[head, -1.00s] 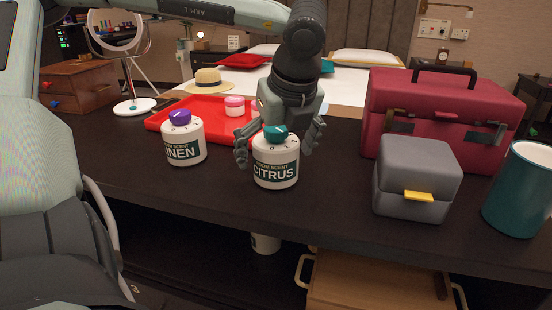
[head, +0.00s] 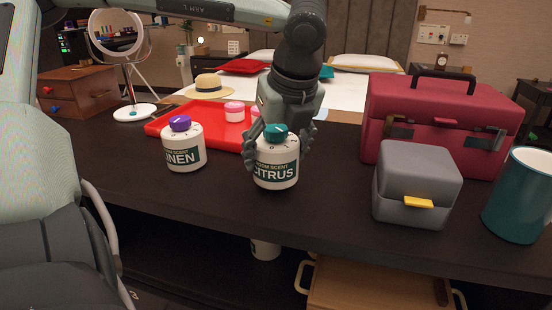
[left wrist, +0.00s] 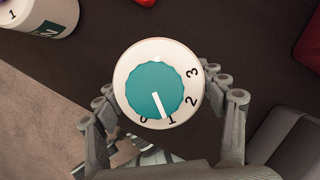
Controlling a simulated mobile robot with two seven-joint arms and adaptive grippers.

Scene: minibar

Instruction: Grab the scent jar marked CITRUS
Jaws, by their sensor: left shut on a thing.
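The CITRUS scent jar (head: 275,167) is white with a dark green label and a teal dial on top. It stands upright on the dark counter. My left gripper (head: 279,138) reaches down from behind it, with its fingers closed on the jar's two sides. The left wrist view shows the jar's teal dial (left wrist: 155,82) from above, its white pointer near 1, between the fingers. A similar jar labelled LINEN (head: 184,148), with a purple dial, stands to the left. Its label also shows partly in the left wrist view (left wrist: 45,25). My right gripper is not in view.
A red tray (head: 218,138) with pink-lidded jars lies behind. A grey box (head: 415,185) with a yellow latch, a maroon case (head: 440,105) and a teal cylinder (head: 520,195) stand to the right. A round mirror (head: 116,34) and wooden drawers (head: 80,90) are at the left.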

